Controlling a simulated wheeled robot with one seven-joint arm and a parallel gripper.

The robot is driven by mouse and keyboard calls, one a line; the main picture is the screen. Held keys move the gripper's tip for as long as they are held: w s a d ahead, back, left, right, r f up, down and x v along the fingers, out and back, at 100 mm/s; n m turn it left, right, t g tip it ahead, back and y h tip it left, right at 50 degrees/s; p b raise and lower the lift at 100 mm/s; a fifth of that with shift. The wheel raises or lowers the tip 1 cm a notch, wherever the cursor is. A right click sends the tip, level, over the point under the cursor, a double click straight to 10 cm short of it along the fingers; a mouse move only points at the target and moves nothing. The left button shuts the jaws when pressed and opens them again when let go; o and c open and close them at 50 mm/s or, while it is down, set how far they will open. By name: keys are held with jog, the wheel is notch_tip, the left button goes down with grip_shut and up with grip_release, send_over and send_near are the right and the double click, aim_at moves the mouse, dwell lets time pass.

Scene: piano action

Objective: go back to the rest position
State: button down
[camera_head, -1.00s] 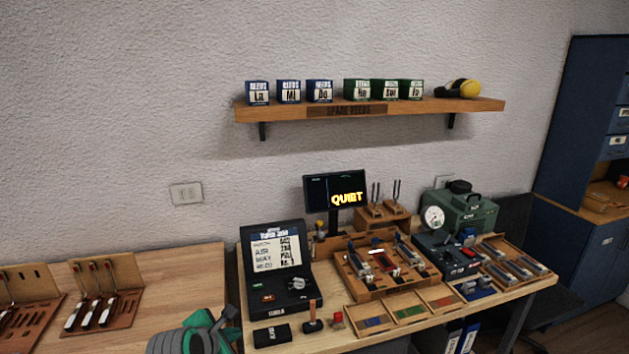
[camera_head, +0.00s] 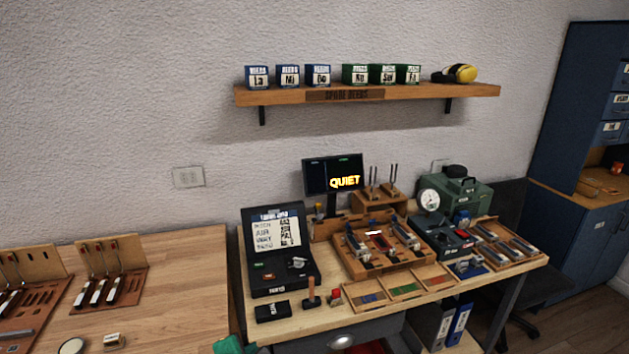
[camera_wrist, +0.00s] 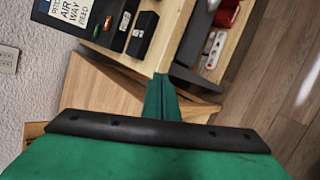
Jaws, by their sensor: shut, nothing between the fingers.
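My gripper (camera_wrist: 162,95) shows in the wrist view as a narrow green tip beyond a black bar. It is shut and empty, and points over the gap beside the workbench, with nothing touching it that I can see. In the camera_head view only a small green part of my arm (camera_head: 229,345) shows at the bottom edge, in front of the benches; the fingertips are hidden there.
The right workbench (camera_head: 330,313) holds a black case (camera_head: 278,250), a wooden reed tray (camera_head: 385,262), a gauge device and a screen (camera_head: 333,174) reading QUIET. The left bench (camera_head: 180,290) has tool racks. A wall shelf (camera_head: 420,93) holds several boxes. Floor shows at right.

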jog(key=s+d+f+m+t+y, duration=0.1)
jog(key=s+d+f+m, duration=0.4)
jog(key=s+f, duration=0.3)
jog(key=s+d+f+m+t, duration=0.1)
jog(key=s+d+f+m, duration=0.45)
jog(key=s, duration=0.55)
jog(key=s+d+r+m+t, duration=0.1)
jog(key=s+r+m, duration=0.4)
jog(key=s, duration=0.6)
jog(key=s+d+r+m+t, duration=0.2)
jog(key=s+d+r+m, duration=0.2)
jog(key=s+m, duration=0.3)
jog(key=v, duration=0.5)
jog(key=shift+d+f, duration=0.15)
